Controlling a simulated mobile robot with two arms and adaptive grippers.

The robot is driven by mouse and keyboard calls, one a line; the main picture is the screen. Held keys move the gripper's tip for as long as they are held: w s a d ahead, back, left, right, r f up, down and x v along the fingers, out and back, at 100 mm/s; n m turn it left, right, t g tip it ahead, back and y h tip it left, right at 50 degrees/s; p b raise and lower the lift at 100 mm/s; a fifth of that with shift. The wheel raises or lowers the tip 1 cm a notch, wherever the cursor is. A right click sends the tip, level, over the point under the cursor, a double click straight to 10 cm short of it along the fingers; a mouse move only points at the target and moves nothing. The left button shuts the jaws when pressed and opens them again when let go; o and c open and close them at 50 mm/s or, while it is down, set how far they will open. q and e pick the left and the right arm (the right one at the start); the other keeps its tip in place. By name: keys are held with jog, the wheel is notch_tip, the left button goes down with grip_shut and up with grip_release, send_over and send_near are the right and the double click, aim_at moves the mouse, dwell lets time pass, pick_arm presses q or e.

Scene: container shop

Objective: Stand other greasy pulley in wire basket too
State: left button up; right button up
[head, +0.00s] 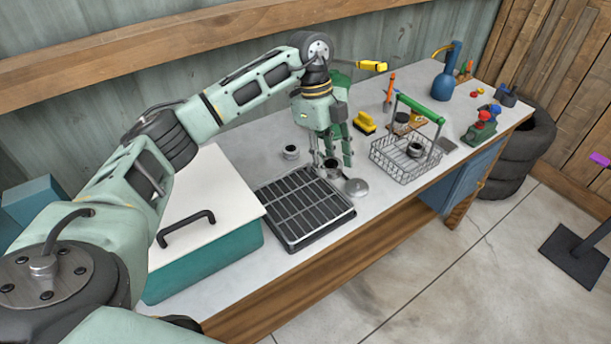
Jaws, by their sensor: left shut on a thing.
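My left gripper (335,164) points down over the bench and is shut on a dark pulley (332,172), low by the back right corner of the slotted black tray. I cannot tell whether this pulley still touches the surface. The wire basket (405,163) with a green-gripped handle (421,110) stands to the right of the gripper. A dark pulley (415,150) is in the basket, toward its right side. Another pulley-like grey part (291,152) stands on the bench left of the gripper. My right gripper is not in view.
The slotted tray (296,213) lies below the gripper, with a round metal lid (356,187) beside it. A teal box with a white lid (204,238) is at left. A yellow brush (364,122), jars (403,118) and a blue bottle (446,75) stand behind.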

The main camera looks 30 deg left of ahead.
pick_arm(q)
jog(key=d+r+m+g+y, duration=0.25)
jog(key=d+r+m, duration=0.2)
jog(key=m, duration=0.95)
jog(key=s+d+n+t, duration=0.1)
jog(key=s+n, duration=0.4)
jog(key=n, duration=0.6)
jog(key=s+d+n+t, duration=0.1)
jog(key=s+n+t, duration=0.2)
jog(key=n, duration=0.8)
jog(key=s+d+f+n+t, duration=0.1)
jog(key=s+n, duration=0.5)
jog(key=n, duration=0.6)
jog(key=shift+s+d+t+y+b, duration=0.35)
jog(key=shift+s+d+t, duration=0.05)
jog(key=shift+t, duration=0.25)
jog(key=shift+f, duration=0.15)
